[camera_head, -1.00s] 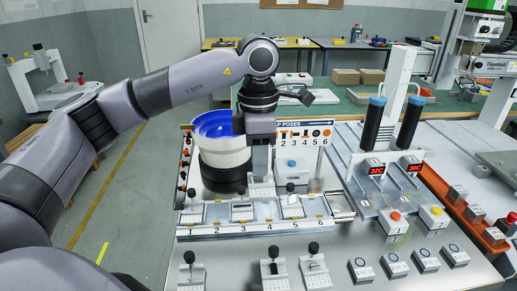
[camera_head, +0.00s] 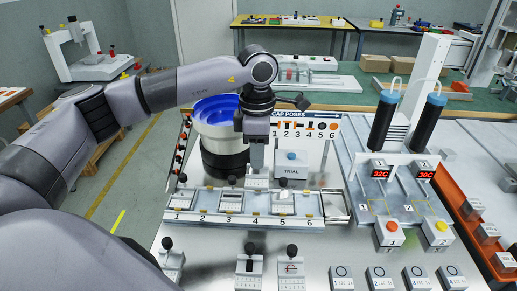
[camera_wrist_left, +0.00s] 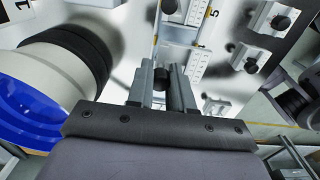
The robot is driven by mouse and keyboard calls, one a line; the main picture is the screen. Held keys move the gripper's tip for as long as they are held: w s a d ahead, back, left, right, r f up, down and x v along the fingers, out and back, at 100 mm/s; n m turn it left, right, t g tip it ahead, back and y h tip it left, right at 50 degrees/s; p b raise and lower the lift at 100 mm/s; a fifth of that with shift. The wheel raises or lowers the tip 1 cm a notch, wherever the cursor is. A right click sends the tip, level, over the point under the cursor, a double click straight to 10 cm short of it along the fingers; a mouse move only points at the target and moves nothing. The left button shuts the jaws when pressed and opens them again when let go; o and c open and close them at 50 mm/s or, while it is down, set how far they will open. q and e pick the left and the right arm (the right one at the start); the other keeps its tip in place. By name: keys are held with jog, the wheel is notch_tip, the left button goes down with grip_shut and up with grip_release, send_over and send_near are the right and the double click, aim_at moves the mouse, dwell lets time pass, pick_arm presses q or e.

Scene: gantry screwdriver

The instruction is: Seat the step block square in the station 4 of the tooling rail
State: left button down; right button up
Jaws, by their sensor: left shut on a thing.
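My left gripper (camera_head: 257,170) points down over the back side of the tooling rail (camera_head: 240,226), around station 4. It is shut on a grey block (camera_head: 257,183), probably the step block; its knob is between the fingers. In the left wrist view the gripper (camera_wrist_left: 161,82) is shut around a dark knob (camera_wrist_left: 160,80). The block's lower edge is close to the rail, and I cannot tell whether it touches. The rail's numbered stations run from 1 to 6 along its front strip. My right gripper is not in view.
Other knobbed blocks sit on the rail, such as the one around station 5 (camera_head: 283,203). More stand in front, such as one with a black knob (camera_head: 249,266). A blue-and-white bowl (camera_head: 222,135) stands behind and left of the gripper.

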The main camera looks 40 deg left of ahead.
aim_at(257, 171)
pick_arm(q)
jog(key=shift+f+b, duration=2.05)
jog(key=shift+f, duration=1.1)
jog(key=shift+f+b, duration=0.6)
jog(key=shift+f, duration=0.1)
jog(key=c, duration=0.9)
grip_release()
jog(key=shift+r+p, duration=0.45)
jog(key=shift+r, duration=3.1)
